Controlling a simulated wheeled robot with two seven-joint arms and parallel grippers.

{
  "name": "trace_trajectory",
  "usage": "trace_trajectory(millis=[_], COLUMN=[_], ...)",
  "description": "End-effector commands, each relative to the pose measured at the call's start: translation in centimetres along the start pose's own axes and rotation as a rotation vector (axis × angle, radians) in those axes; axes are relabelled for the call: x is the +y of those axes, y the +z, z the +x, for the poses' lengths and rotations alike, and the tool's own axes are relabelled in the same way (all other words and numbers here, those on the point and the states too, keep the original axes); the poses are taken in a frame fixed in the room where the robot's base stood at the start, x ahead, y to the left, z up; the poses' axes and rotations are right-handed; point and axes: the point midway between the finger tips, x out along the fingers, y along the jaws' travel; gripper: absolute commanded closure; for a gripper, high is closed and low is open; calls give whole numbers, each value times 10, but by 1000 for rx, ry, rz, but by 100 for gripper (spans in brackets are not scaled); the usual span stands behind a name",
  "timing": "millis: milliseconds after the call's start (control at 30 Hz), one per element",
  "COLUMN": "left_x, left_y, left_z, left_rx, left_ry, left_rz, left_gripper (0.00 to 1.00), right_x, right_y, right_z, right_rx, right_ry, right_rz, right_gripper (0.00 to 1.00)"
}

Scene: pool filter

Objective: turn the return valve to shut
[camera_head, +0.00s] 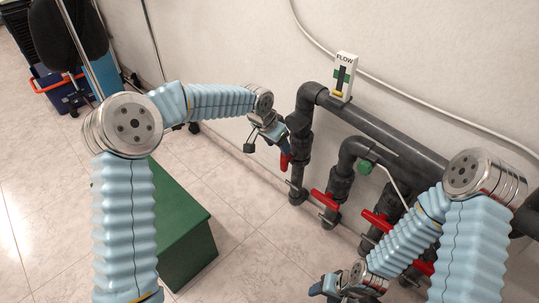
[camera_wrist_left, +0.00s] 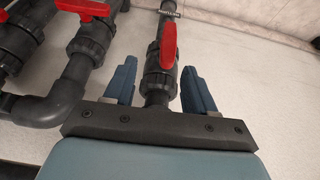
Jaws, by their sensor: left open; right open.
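Several valves with red handles sit on dark grey pipes by the wall. In the left wrist view this handle (camera_wrist_left: 168,46) runs in line with the pipe. The open fingers (camera_wrist_left: 158,66) appear on either side of the pipe and the handle's near end; contact cannot be told. My right gripper (camera_head: 338,286) is open and low at the bottom of the head view, seemingly empty.
Other red handles (camera_head: 325,199) and (camera_head: 377,221) lie across their pipes to the right. A FLOW indicator (camera_head: 343,76) stands on the thick upper pipe (camera_head: 385,130). A green box (camera_head: 180,235) is on the floor at left. Tiled floor between box and pipes is clear.

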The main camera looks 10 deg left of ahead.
Motion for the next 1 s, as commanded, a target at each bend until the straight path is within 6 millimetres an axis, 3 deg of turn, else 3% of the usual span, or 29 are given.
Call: trace_trajectory(millis=[67,167,700,1000], left_x=[-6,-8,-11,-12], left_y=[-10,-11,-10,-10], left_z=[-13,-9,101,121], left_rx=[1,-3,-2,-1], left_ry=[-24,-30,-28,-29], left_rz=[13,17,14,13], left_gripper=[45,45,45,45], right_x=[-1,-1,-2,-3], right_y=[0,1,0,0], right_z=[-1,-1,-5,-6], right_rx=[-1,-2,-2,-2], right_ry=[0,-1,-1,-1], right_rz=[0,0,-1,-1], right_gripper=[45,45,45,45])
